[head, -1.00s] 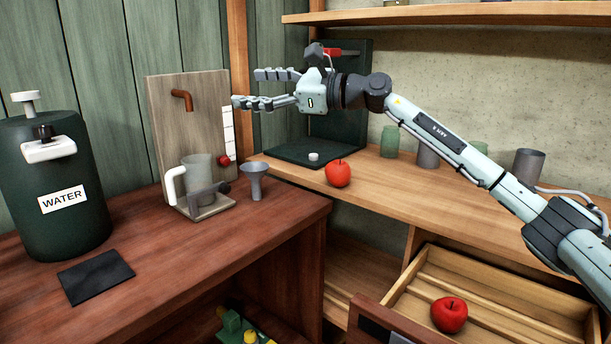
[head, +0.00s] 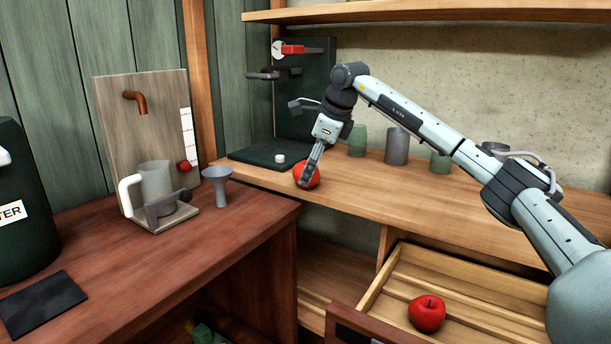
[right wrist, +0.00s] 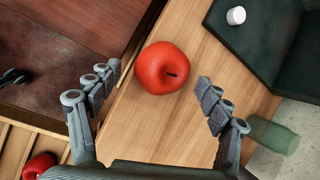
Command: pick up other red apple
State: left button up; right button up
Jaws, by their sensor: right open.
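A red apple (head: 300,177) sits on the light wooden counter near its front left end, partly hidden by my right gripper in the head view. In the right wrist view this apple (right wrist: 158,68) lies ahead of and between the spread fingers. My right gripper (right wrist: 160,85) is open and empty, pointing down at the apple; it also shows in the head view (head: 305,180). A second red apple (head: 427,313) lies in the open slatted wooden drawer below the counter, and its edge shows in the right wrist view (right wrist: 40,165). My left gripper is out of view.
A dark green stand (head: 262,153) with a small white knob (head: 280,158) is just behind the apple. Grey and green cups (head: 397,147) stand along the counter's back. A funnel (head: 217,184) and pitcher (head: 155,188) stand on the reddish table at left.

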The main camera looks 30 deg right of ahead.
jog(key=shift+x, duration=1.15)
jog(key=c, duration=1.3)
jog(key=shift+r, duration=0.15)
